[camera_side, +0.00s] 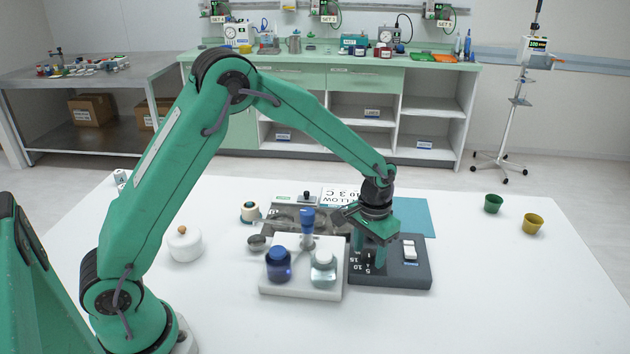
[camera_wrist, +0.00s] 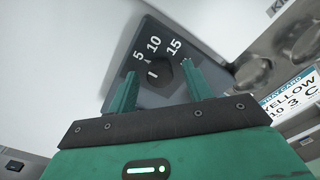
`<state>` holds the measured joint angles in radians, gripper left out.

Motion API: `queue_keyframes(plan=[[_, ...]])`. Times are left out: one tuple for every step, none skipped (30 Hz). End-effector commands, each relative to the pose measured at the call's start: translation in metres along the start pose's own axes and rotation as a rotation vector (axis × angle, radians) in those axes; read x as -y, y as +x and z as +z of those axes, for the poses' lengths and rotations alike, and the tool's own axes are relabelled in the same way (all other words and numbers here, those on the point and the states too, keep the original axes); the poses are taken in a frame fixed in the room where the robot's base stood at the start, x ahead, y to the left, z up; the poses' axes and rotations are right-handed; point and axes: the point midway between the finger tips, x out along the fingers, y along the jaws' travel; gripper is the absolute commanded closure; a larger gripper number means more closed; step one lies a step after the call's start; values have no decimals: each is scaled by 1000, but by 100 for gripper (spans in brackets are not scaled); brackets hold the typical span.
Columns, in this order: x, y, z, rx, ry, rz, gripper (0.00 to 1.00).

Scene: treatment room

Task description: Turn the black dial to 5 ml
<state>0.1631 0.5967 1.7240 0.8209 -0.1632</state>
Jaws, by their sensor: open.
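The black dial (camera_wrist: 158,74) sits on a dark grey panel (camera_wrist: 148,30) marked 5, 10 and 15 in the wrist view. A short white mark shows on the dial; I cannot tell exactly which number it faces. My gripper (camera_wrist: 160,68) is open, with one green finger on each side of the dial. I cannot tell whether the fingers touch it. In the side view my gripper (camera_side: 371,247) points down over the left part of the panel (camera_side: 412,276) and mostly hides the dial.
A white rocker switch (camera_side: 410,250) is on the panel's right side. Left of the panel, a white tray (camera_side: 300,292) holds a blue jar (camera_side: 279,265) and a clear jar (camera_side: 323,268). A metal tray (camera_side: 285,215) and a YELLOW card (camera_side: 340,194) lie behind. The table's front right is clear.

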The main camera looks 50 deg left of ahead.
Motion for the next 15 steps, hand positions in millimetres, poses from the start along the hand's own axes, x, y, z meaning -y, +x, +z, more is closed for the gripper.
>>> queue_keyframes(plan=[[0,-1,0,-1,0,0,50],[0,-2,0,-1,0,0,50],[0,-4,0,-1,0,0,50],[0,-6,0,-2,0,0,50],[0,-8,-1,-2,0,0,50],[0,-12,-1,-3,0,1,50],[0,-15,-1,-4,0,1,50],[0,-18,-1,-3,0,0,50],[0,-22,-1,-3,0,1,50],[0,-26,-1,-4,0,1,50],[0,-30,-1,-5,0,1,50],[0,-35,-1,-4,0,1,50],[0,-39,-1,-5,0,1,50],[0,-43,-1,-5,0,1,50],[0,-49,-1,-4,0,1,50]])
